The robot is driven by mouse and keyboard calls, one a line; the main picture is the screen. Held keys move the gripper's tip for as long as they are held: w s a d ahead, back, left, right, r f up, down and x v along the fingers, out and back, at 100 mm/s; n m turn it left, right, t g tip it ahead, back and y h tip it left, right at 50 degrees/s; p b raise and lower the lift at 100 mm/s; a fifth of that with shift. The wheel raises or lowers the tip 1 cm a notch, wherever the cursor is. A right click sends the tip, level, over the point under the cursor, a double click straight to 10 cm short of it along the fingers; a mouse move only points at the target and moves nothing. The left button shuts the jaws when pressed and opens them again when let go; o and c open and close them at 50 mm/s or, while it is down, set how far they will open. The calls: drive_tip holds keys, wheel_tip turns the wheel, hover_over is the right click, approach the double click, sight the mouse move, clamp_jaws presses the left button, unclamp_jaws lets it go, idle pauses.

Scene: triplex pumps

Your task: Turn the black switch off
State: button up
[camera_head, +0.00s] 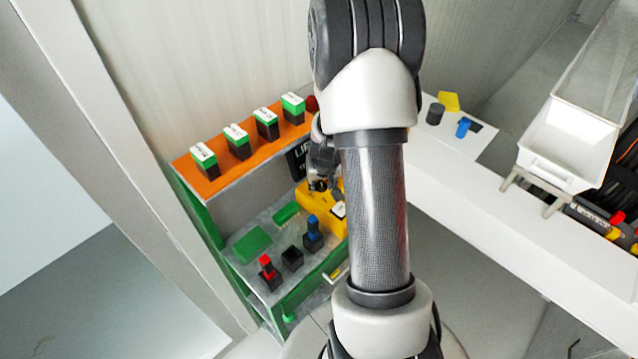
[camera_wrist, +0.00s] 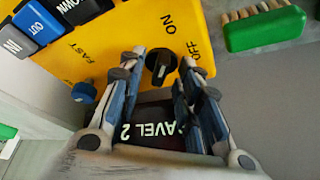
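The black switch (camera_wrist: 160,66) is a rotary knob on the face of a yellow control box (camera_wrist: 215,20). The words ON and OFF are printed to its right in the wrist view. The knob is elongated, with a small pale mark; which word it points to I cannot tell. My gripper (camera_wrist: 161,78) is open, its two fingers on either side of the knob in the picture; contact cannot be made out.
A blue knob (camera_wrist: 84,91) marked FAST and several push buttons (camera_wrist: 38,20) share the box. A green brush (camera_wrist: 265,28) lies beside it. Red (camera_head: 267,270) and blue (camera_head: 312,232) levers stand on the shelf. An orange upper shelf (camera_head: 215,178) bears several green-topped blocks.

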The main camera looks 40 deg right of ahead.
drive_tip(key=b, duration=0.2)
drive_tip(key=shift+w+d+f+b, duration=0.1)
drive_tip(key=shift+d+f+b, duration=0.05)
drive_tip(key=shift+f+b, duration=0.15)
drive_tip(key=n+b, duration=0.1)
drive_tip(key=b, duration=0.1)
drive_tip(key=shift+b, duration=0.35)
